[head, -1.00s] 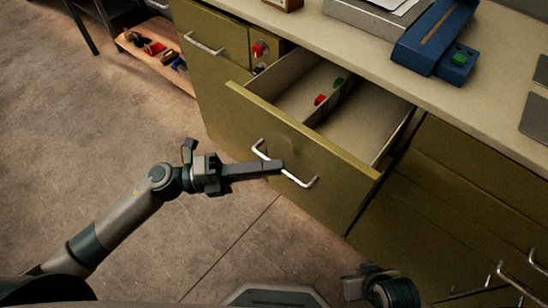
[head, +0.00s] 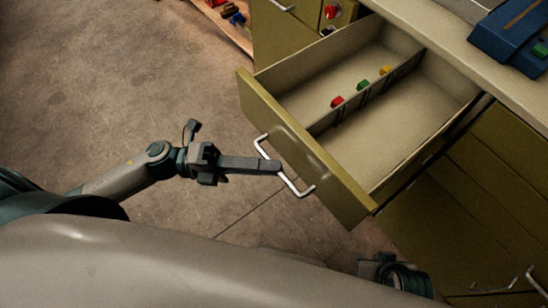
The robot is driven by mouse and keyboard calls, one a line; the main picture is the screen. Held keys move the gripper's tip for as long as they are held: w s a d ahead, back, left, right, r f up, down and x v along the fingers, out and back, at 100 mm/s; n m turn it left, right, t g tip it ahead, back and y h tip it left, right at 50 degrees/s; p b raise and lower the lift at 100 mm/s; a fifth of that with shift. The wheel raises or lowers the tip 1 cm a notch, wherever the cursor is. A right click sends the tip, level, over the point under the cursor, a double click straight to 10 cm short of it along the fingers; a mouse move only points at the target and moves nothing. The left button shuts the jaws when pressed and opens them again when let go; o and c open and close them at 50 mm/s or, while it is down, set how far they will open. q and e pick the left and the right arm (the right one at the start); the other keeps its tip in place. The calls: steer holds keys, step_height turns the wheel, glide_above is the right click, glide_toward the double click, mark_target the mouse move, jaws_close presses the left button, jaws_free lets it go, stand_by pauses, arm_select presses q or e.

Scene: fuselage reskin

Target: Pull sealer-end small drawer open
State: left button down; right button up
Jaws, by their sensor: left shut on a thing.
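The drawer (head: 308,160) is an olive-green front with a pale inside, pulled well out of the cabinet in the head view. A lengthwise divider (head: 388,90) splits it, with small red (head: 337,102), green (head: 362,85) and yellow (head: 385,70) pieces along it. Its silver bar handle (head: 299,187) sits on the front face. My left gripper (head: 272,166) is shut on the handle. My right gripper (head: 372,265) shows only in part at the bottom, and its fingers are hard to make out.
The worktop (head: 440,38) above carries a blue device (head: 512,35) at top right. Closed drawers with silver handles (head: 497,286) are at lower right. A low shelf with tools (head: 232,15) is at top left. The floor (head: 110,90) at left is clear.

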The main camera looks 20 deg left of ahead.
arm_select(q)
steer(key=c, duration=1.8)
jaws_free()
steer(key=shift+c, duration=0.2)
